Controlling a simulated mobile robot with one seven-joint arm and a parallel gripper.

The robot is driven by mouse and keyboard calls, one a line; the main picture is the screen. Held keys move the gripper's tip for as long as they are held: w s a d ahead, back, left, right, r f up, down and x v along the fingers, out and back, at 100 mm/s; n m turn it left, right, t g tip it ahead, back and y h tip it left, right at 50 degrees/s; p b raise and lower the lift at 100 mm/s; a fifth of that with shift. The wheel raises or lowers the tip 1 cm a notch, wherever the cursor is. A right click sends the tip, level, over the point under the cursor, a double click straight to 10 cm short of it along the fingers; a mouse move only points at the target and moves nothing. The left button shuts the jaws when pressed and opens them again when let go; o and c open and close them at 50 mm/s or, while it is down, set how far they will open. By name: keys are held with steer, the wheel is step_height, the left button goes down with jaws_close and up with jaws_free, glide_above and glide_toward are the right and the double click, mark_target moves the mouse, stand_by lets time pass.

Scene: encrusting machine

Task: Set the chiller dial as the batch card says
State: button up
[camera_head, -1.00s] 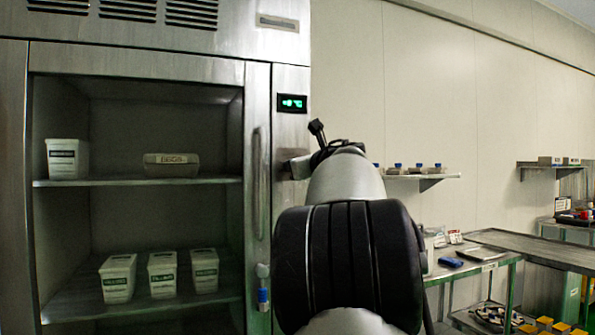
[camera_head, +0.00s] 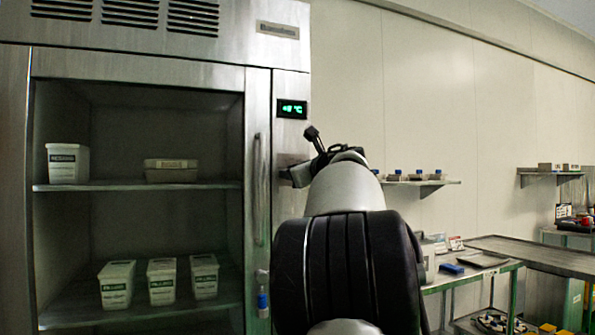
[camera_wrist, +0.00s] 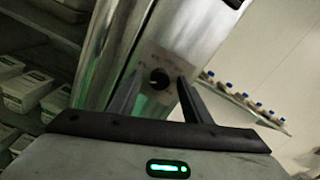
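The chiller (camera_head: 259,55) stands at the left in the head view, with a small green display (camera_head: 292,109) that seems to read about +8 °C. Its dial, a black round knob (camera_wrist: 159,79), sits on a plate with faint marks in the wrist view; I cannot read the marks. My gripper (camera_wrist: 160,75) is open, its two fingers pointing at the panel with the knob seen between the tips. I cannot tell whether they touch it. In the head view my arm hides the dial. I cannot make out a readable batch card.
White tubs (camera_head: 162,279) and a lidded box (camera_head: 171,170) stand on the chiller shelves. A vertical handle (camera_head: 257,190) runs beside the panel. A wall shelf (camera_head: 428,183) with blue-capped bottles and a workbench (camera_head: 492,270) are at the right.

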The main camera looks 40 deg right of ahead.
steer(key=v, duration=1.7)
steer(key=shift+s, duration=0.25)
